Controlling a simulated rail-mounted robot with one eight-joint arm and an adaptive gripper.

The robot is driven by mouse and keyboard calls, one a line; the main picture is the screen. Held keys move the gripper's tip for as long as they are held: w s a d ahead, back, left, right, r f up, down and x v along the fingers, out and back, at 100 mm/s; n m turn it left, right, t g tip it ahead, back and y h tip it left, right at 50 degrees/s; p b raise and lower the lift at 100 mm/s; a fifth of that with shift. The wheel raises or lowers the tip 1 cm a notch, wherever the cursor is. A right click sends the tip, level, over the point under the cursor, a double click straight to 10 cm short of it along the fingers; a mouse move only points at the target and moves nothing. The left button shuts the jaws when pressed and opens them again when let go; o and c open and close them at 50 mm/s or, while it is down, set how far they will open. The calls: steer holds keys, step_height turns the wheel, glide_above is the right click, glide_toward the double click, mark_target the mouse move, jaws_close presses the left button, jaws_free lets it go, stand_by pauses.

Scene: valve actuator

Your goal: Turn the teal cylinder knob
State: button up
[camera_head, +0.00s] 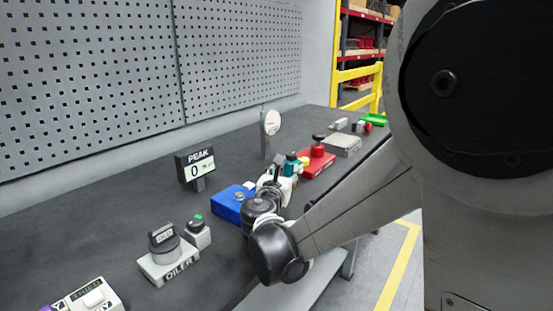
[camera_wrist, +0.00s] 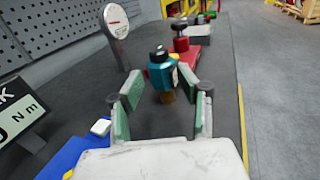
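The teal cylinder knob (camera_wrist: 160,73) has a dark top and stands above a brass-coloured stem (camera_wrist: 167,97) in the wrist view. In the head view the teal knob (camera_head: 291,158) shows just past my gripper (camera_head: 280,178). In the wrist view my gripper (camera_wrist: 160,84) is open, with one green-padded finger on each side of the knob's line. The knob appears between or just beyond the fingertips. I see a gap on both sides and no clear contact. The knob's lower mounting is partly hidden.
A blue box (camera_head: 232,204) lies close to my gripper. A PEAK display (camera_head: 196,168) reading 0 and a round white dial (camera_head: 271,122) stand behind. A red device (camera_head: 316,163) sits beyond the knob. The table (camera_head: 110,221) is bare toward the pegboard.

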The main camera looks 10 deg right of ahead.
mark_target(293, 153)
steer(key=b+x, duration=0.2)
steer(key=x, duration=1.2)
steer(key=shift+a, duration=0.15)
jaws_close()
